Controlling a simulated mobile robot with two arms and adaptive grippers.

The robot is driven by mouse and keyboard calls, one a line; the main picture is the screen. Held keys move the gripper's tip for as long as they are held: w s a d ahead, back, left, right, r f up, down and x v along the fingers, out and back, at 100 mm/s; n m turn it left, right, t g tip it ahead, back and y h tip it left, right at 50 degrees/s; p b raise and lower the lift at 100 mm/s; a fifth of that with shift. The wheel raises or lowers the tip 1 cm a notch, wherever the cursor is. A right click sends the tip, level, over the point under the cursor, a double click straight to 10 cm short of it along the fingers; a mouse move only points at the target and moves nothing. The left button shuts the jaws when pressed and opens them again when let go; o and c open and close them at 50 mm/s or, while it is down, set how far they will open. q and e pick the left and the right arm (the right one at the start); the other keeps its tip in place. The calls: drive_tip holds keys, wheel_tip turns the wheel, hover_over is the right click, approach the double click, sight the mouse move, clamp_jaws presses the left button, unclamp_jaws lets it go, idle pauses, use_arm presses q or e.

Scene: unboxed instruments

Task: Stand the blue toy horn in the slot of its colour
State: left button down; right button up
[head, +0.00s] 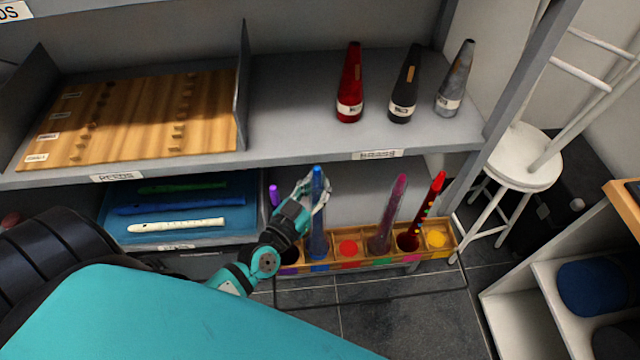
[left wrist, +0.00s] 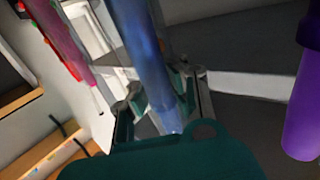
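The blue toy horn (head: 318,215) is upright, a long translucent blue cone. Its lower end is at the blue-marked slot of the wooden rack (head: 334,269); whether it rests on the slot's bottom I cannot tell. My left gripper (head: 314,192) is around the horn's narrow upper part, and its fingers look closed on it. In the left wrist view the blue horn (left wrist: 146,50) passes between the fingers (left wrist: 160,98). My right gripper is not in view.
A purple horn (head: 274,194) stands left of the blue one, partly behind my arm. A pink horn (head: 392,212) and a red horn (head: 427,208) stand in the rack to the right. The red slot (head: 348,248) and yellow slot (head: 438,239) are empty. A shelf (head: 290,140) overhangs behind.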

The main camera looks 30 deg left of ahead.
sight(314, 203)
use_arm(q)
drive_tip(key=s+d+r+y, duration=0.1)
drive_tip(key=s+d+r, duration=0.3)
drive_tip(key=s+r, duration=0.5)
drive_tip(key=shift+h, duration=0.5)
drive_tip(key=w+a+f, duration=0.1)
drive_tip(key=w+f, duration=0.2)
drive_tip(key=w+a+f, duration=0.1)
drive_tip(key=w+f, duration=0.2)
drive_tip(key=w+a+f, duration=0.2)
drive_tip(key=w+f, duration=0.1)
drive_tip(key=shift+f, duration=0.2)
wheel_tip(314, 203, down, 2)
drive_tip(key=b, duration=0.2)
drive_tip(key=shift+f+b, duration=0.25)
drive_tip(key=shift+b, duration=0.1)
drive_tip(key=shift+f+b, duration=0.45)
drive_tip(key=shift+f, duration=0.25)
drive_tip(key=shift+f+b, duration=0.3)
drive_tip(key=shift+f, duration=0.2)
drive_tip(key=c, duration=1.4)
unclamp_jaws()
drive_tip(key=shift+o, duration=0.2)
